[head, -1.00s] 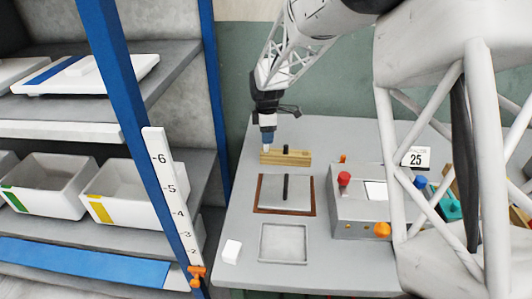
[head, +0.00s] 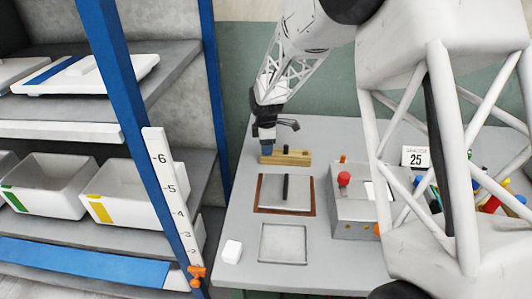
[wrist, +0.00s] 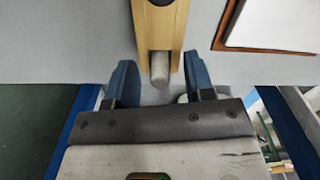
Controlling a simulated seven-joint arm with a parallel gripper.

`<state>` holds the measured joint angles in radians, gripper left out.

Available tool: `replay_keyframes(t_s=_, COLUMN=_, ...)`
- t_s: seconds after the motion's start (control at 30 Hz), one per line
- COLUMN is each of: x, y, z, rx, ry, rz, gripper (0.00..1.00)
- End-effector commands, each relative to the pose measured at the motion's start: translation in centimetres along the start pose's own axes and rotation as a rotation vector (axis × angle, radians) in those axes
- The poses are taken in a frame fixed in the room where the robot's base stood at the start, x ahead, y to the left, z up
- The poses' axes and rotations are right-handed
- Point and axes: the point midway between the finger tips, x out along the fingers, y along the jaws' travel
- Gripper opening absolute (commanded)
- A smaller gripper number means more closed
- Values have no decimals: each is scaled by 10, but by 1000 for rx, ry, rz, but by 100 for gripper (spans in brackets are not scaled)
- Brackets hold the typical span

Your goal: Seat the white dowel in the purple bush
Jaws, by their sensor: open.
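The white dowel (wrist: 160,72) shows in the wrist view as a pale, rounded grey-white piece at the near end of a wooden block (wrist: 175,25). My gripper (wrist: 160,84) is open, with one blue finger on each side of the dowel and gaps visible between. In the head view my gripper (head: 267,152) is low at the left end of the wooden block (head: 292,158), and the dowel is hidden there. I cannot make out a purple bush in either view.
A brown-framed plate with a black handle (head: 260,194) lies in front of the block. A shallow grey tray (head: 304,243) and a white cube (head: 232,251) are nearer. A grey box with a red knob (head: 350,217) stands right. Blue shelving rises left.

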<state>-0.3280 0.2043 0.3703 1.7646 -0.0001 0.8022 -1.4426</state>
Motion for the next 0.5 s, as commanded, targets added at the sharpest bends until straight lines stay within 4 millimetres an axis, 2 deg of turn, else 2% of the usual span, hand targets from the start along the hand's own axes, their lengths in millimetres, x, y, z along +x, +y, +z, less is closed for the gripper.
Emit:
replay_keyframes(t_s=0.13, x=0, y=0, z=0, rx=0, ry=0, rz=0, gripper=48)
replay_keyframes(t_s=0.43, x=0, y=0, z=0, rx=0, ry=0, rz=0, gripper=3)
replay_keyframes(t_s=0.5, x=0, y=0, z=0, rx=0, ry=0, rz=0, gripper=0)
